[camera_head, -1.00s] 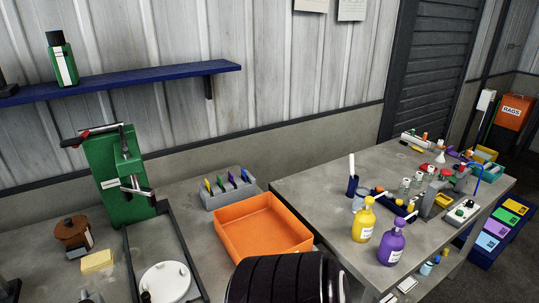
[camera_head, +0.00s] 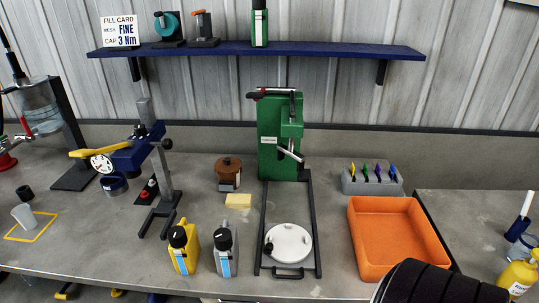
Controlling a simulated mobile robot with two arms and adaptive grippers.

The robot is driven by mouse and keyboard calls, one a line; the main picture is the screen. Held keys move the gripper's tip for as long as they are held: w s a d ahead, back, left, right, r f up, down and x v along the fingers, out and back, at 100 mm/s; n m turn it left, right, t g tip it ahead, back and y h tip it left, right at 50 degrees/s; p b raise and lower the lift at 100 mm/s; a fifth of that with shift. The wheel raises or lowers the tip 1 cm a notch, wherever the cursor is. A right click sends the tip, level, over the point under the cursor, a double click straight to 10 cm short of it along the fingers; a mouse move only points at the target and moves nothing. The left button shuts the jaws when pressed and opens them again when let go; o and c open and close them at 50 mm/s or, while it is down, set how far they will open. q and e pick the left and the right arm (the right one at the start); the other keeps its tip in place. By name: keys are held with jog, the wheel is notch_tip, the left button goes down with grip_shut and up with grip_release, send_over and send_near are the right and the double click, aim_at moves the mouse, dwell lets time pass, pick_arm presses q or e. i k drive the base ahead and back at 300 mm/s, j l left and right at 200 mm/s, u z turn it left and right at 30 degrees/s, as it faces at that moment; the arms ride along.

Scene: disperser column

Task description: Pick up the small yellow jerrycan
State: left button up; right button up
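The small yellow jerrycan (camera_head: 192,249) stands upright near the front edge of the bench, left of centre. It has a black cap and a blue-and-white label on its front. A similar grey jerrycan (camera_head: 232,247) stands close on its right, with a narrow gap at most. Neither of my grippers is in view, and nothing is touching the yellow jerrycan.
A green press (camera_head: 278,150) with a black rail frame and white disc (camera_head: 288,243) stands to the right. A blue clamp stand with a gauge (camera_head: 135,158) is to the left. An orange tray (camera_head: 372,262) is at right, partly behind a black ribbed shape (camera_head: 430,284).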

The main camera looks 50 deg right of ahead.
aim_at(184, 259)
jog(key=i+j+z, duration=0.1)
jog(key=j+z, duration=0.15)
jog(key=z, duration=0.15)
jog(key=j+z, duration=0.35)
jog(key=i+j+z, duration=0.1)
jog(key=z, duration=0.3)
jog(key=j+z, duration=0.4)
jog(key=k+l, duration=0.05)
